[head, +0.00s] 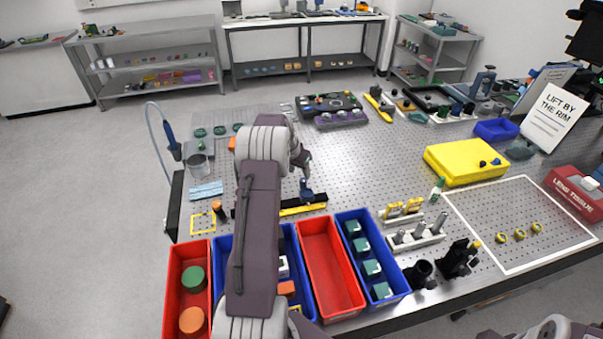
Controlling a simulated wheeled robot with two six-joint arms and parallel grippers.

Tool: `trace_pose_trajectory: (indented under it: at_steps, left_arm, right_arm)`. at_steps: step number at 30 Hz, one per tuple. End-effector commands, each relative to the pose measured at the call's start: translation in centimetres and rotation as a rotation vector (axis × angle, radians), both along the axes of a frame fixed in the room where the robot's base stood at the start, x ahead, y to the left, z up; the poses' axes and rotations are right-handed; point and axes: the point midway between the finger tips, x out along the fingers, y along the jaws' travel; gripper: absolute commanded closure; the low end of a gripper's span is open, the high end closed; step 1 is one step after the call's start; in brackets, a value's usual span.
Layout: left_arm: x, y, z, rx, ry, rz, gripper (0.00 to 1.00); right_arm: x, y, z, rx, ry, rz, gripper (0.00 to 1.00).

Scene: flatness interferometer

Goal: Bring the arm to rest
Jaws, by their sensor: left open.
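My left arm (259,230) reaches up the picture from the bottom middle, over the bins and onto the perforated table. My left gripper (305,163) is small and dark at its far end, partly hidden by the wrist. It is open, and I see nothing held between its fingers. A blue-handled piece (306,189) stands just below it in the picture, by a black and yellow bar (303,204); whether they touch is unclear. My right gripper is out of view; only a bit of my own body shows at the bottom right.
Red bins (327,262) and blue bins (347,219) line the front edge; my arm hides part of them. A yellow block (465,160), a blue tray (496,129) and a sign (553,116) stand at the right. A blue pen-like tool (171,137) hangs at the left. The white-outlined area (497,197) is mostly clear.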

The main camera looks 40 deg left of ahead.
Motion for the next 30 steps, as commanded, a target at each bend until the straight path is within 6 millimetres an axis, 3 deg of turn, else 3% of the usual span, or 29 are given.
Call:
trace_pose_trajectory:
  at_steps: [1, 6, 23, 25, 27, 29, 30]
  left_arm:
    - [-0.4, 0.0, 1.3, 0.0, -0.001, 0.0, 0.53]
    - [-1.1, -0.2, 2.8, 0.001, -0.001, -0.001, 0.53]
    - [-1.1, -0.3, 2.8, 0.0, 0.0, -0.003, 0.53]
    - [-0.3, -1.4, 2.9, 0.004, -0.006, -0.028, 0.53]
    - [1.5, -3.6, 4.8, 0.026, -0.04, -0.079, 0.53]
    - [2.8, -7.0, 6.9, 0.042, -0.069, -0.146, 0.53]
    - [2.9, -10.2, 7.8, 0.045, -0.071, -0.203, 0.53]
  right_arm:
    - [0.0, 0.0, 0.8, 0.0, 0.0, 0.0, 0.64]
    - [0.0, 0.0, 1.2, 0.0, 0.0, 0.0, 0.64]
    - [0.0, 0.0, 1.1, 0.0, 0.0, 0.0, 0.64]
    - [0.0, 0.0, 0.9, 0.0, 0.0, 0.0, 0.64]
    - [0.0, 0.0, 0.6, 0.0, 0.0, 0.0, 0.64]
    - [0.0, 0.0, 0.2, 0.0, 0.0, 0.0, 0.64]
    - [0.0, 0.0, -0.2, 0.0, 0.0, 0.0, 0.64]
